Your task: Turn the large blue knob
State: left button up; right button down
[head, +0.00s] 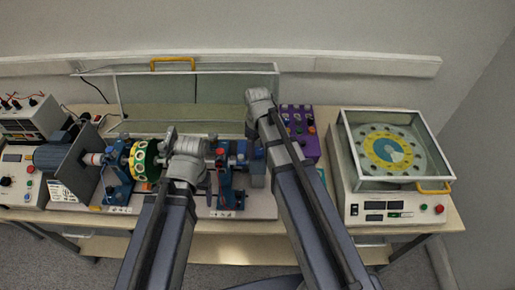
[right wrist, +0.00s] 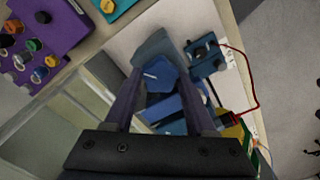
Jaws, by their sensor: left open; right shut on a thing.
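A large blue knob (right wrist: 160,72) with a short white mark on its face shows in the right wrist view. It lies between the fingertips of my right gripper (right wrist: 160,84), which is shut on it. In the head view my right arm reaches to the right end of the shaft rig, and its wrist hides the knob and the fingertips there. My left gripper (head: 187,143) is open above the middle of the rig, just right of the green and yellow wheel (head: 144,161). Its fingertips are partly hidden by its own wrist.
A purple panel (head: 301,131) with several coloured knobs stands behind my right arm. A glass-lidded box with a yellow disc (head: 392,148) is at the right. A clear screen with a yellow handle (head: 172,60) stands behind the rig. A motor (head: 55,157) is at the left.

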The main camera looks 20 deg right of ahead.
aim_at(258, 150)
jog(key=m, duration=1.2)
jog(key=shift+d+m, duration=0.1)
jog(key=shift+m, duration=0.3)
dwell(0.4)
jog(key=shift+c, duration=1.1)
grip_release()
jog(key=shift+r, duration=0.15)
notch_tip(258, 150, up, 8)
jog(key=p, duration=0.8)
jog(key=shift+f, duration=0.2)
